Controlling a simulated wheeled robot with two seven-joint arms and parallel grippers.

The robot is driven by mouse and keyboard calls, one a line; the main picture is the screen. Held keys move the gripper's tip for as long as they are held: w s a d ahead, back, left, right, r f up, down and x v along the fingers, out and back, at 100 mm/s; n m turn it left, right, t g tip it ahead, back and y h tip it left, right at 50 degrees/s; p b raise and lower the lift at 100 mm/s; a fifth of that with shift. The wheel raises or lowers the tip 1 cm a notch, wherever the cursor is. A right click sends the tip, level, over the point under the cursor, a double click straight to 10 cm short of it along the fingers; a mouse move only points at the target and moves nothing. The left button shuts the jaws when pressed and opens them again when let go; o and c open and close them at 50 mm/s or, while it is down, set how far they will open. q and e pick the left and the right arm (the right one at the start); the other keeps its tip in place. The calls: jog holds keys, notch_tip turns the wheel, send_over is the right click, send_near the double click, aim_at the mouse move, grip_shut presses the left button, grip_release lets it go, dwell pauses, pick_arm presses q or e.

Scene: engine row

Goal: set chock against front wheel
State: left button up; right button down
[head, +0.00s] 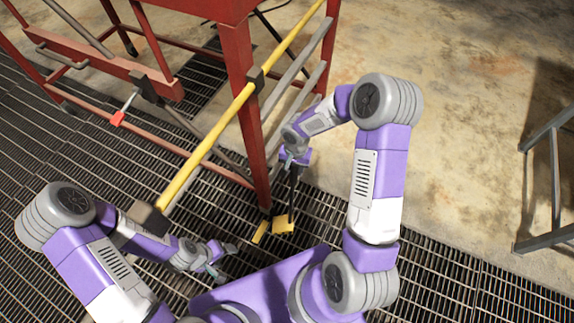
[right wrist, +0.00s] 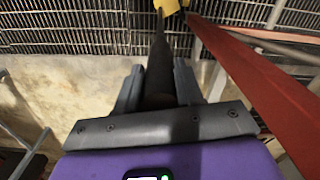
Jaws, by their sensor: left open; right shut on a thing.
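My right gripper (head: 293,163) is shut on the dark upright handle (right wrist: 160,72) of a yellow chock (head: 284,224). The chock hangs below the gripper, low at the grating, just right of the foot of a red leg (head: 262,190). Its yellow end also shows at the top of the right wrist view (right wrist: 170,5). I cannot tell whether it touches the floor. No front wheel can be clearly made out. My left gripper (head: 226,261) is open and empty, low at the left.
A red frame (head: 238,70) stands over the grating (head: 60,140), with a yellow bar (head: 205,145) running slantwise along it. A red-handled lever (head: 118,118) is at the left. Stained concrete floor (head: 470,130) is clear on the right, up to a grey metal stand (head: 554,190).

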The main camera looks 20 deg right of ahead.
jog(key=d+f+m+b, duration=0.1)
jog(key=d+f+m, duration=0.3)
jog(key=f, duration=0.5)
jog(key=shift+w+m, duration=0.3)
jog(key=shift+m, duration=0.2)
dwell(0.5)
jog(key=shift+f+b, duration=0.5)
jog(key=shift+b, duration=0.35)
jog(key=shift+r, duration=0.1)
dwell(0.7)
jog(key=shift+w+a+b, duration=0.9)
jog(key=shift+w+a, duration=0.65)
jog(key=shift+w, duration=0.15)
dwell(2.1)
dwell(0.5)
